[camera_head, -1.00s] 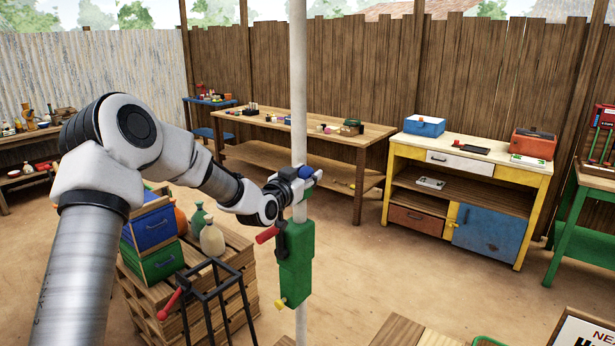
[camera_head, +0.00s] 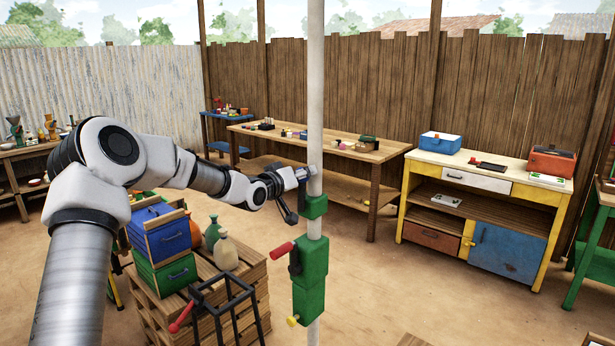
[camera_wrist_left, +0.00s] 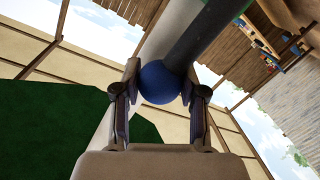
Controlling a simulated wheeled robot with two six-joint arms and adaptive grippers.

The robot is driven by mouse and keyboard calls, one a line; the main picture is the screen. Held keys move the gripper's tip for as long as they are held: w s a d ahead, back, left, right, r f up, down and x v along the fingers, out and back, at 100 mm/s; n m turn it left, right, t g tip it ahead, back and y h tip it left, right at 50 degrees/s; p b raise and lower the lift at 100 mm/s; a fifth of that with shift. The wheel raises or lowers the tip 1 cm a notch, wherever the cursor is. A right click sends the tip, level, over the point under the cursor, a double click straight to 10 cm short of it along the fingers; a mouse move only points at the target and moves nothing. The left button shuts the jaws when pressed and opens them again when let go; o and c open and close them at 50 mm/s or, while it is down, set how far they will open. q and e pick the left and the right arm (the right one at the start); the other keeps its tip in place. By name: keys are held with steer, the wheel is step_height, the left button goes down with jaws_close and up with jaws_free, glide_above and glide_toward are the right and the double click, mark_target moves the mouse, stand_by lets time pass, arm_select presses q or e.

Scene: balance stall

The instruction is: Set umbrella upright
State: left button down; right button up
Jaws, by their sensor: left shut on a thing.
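The umbrella's pale pole (camera_head: 316,110) stands close to vertical in the head view. Its top runs out of the picture and no canopy shows there. A green collar (camera_head: 315,207) and a larger green box (camera_head: 310,278) sit on it; the box has a red handle (camera_head: 281,251) and a yellow knob (camera_head: 293,320). My left gripper (camera_head: 300,174) is beside the pole above the collar, with a dark lever (camera_head: 288,208) hanging below it. In the left wrist view its fingers (camera_wrist_left: 160,88) close on a blue ball knob (camera_wrist_left: 159,82) at the end of a dark bar (camera_wrist_left: 205,40).
Wooden pallets (camera_head: 225,285) hold a blue crate (camera_head: 165,236), a green crate (camera_head: 165,272) and bottles. A black stand (camera_head: 228,300) is near the pole's left. A long workbench (camera_head: 370,152) and a yellow cabinet (camera_head: 480,205) stand behind. Open ground lies right of the pole.

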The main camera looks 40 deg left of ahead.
arm_select(q)
steer(key=shift+a+n, duration=0.25)
steer(key=shift+n, duration=0.05)
steer(key=c, duration=0.6)
jaws_free()
steer(key=shift+c, duration=0.2)
steer(key=s, duration=0.7)
steer(key=shift+s+r, duration=0.2)
steer(key=shift+r, duration=0.2)
steer(key=shift+w+d, duration=0.15)
